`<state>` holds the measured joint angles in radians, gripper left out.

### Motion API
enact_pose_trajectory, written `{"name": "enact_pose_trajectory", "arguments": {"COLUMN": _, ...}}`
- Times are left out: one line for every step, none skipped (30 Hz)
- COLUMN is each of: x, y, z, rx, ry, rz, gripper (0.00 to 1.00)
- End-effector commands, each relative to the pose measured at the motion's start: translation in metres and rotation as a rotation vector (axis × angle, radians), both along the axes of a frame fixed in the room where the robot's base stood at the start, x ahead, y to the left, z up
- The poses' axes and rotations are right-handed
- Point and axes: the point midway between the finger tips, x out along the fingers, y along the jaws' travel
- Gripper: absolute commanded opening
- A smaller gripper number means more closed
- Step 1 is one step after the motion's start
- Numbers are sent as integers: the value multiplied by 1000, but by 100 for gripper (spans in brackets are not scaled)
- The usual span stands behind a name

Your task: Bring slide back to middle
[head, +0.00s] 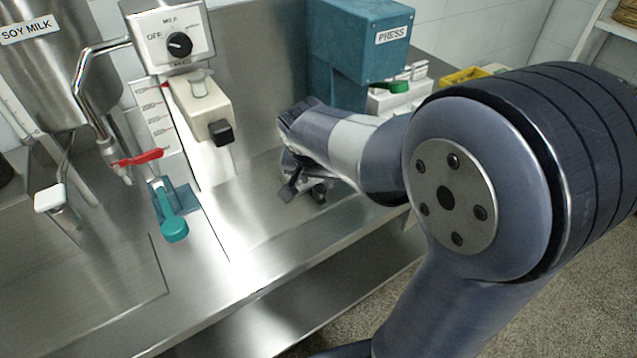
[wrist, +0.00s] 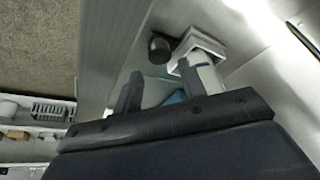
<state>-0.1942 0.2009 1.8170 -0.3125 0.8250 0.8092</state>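The slide, a cream block (head: 200,108) with a square black knob (head: 221,132) at its front end, sits under the MILK dial box (head: 172,38) in the head view. My gripper (head: 304,190) is to the right of the knob and lower in the picture, apart from it, over the steel counter. In the wrist view my gripper (wrist: 158,85) has its two fingers spread with nothing held between them. Beyond the fingers that view shows a dark round knob (wrist: 160,48) and a white block (wrist: 200,47); I cannot tell for sure that these are the slide.
A teal lever (head: 173,228) and a red-handled tap (head: 138,158) are at the left, by the SOY MILK vessel (head: 45,70). The teal PRESS (head: 360,50) stands behind my arm. The steel counter (head: 255,225) is clear between the slide and my gripper.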

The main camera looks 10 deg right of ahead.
Motion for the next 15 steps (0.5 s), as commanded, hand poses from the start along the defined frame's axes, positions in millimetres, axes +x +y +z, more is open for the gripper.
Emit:
{"name": "enact_pose_trajectory", "arguments": {"x": -3, "y": 2, "z": 11, "rx": 1, "ry": -5, "rz": 2, "gripper": 40}}
{"name": "enact_pose_trajectory", "arguments": {"x": -5, "y": 3, "z": 16, "rx": 1, "ry": -5, "rz": 1, "gripper": 40}}
{"name": "enact_pose_trajectory", "arguments": {"x": -7, "y": 4, "z": 23, "rx": 2, "ry": -4, "rz": 2, "gripper": 40}}
{"name": "enact_pose_trajectory", "arguments": {"x": -9, "y": 5, "z": 27, "rx": 2, "ry": -4, "rz": 0, "gripper": 40}}
{"name": "enact_pose_trajectory", "arguments": {"x": -11, "y": 6, "z": 31, "rx": 2, "ry": -4, "rz": 1, "gripper": 40}}
{"name": "enact_pose_trajectory", "arguments": {"x": -13, "y": 7, "z": 36, "rx": 1, "ry": -3, "rz": 0, "gripper": 40}}
{"name": "enact_pose_trajectory", "arguments": {"x": -14, "y": 7, "z": 39, "rx": 1, "ry": -3, "rz": 1, "gripper": 40}}
{"name": "enact_pose_trajectory", "arguments": {"x": -15, "y": 8, "z": 42, "rx": 1, "ry": -2, "rz": 1, "gripper": 40}}
{"name": "enact_pose_trajectory", "arguments": {"x": -17, "y": 8, "z": 45, "rx": 0, "ry": -1, "rz": 0, "gripper": 40}}
{"name": "enact_pose_trajectory", "arguments": {"x": -17, "y": 9, "z": 46, "rx": 0, "ry": -1, "rz": 0, "gripper": 40}}
{"name": "enact_pose_trajectory", "arguments": {"x": -18, "y": 9, "z": 48, "rx": 1, "ry": 0, "rz": 0, "gripper": 40}}
{"name": "enact_pose_trajectory", "arguments": {"x": -18, "y": 9, "z": 49, "rx": 0, "ry": 0, "rz": 0, "gripper": 40}}
{"name": "enact_pose_trajectory", "arguments": {"x": -19, "y": 9, "z": 49, "rx": 0, "ry": 1, "rz": 0, "gripper": 40}}
{"name": "enact_pose_trajectory", "arguments": {"x": -19, "y": 9, "z": 50, "rx": 0, "ry": 1, "rz": 0, "gripper": 40}}
{"name": "enact_pose_trajectory", "arguments": {"x": -19, "y": 9, "z": 50, "rx": 0, "ry": 1, "rz": 0, "gripper": 40}}
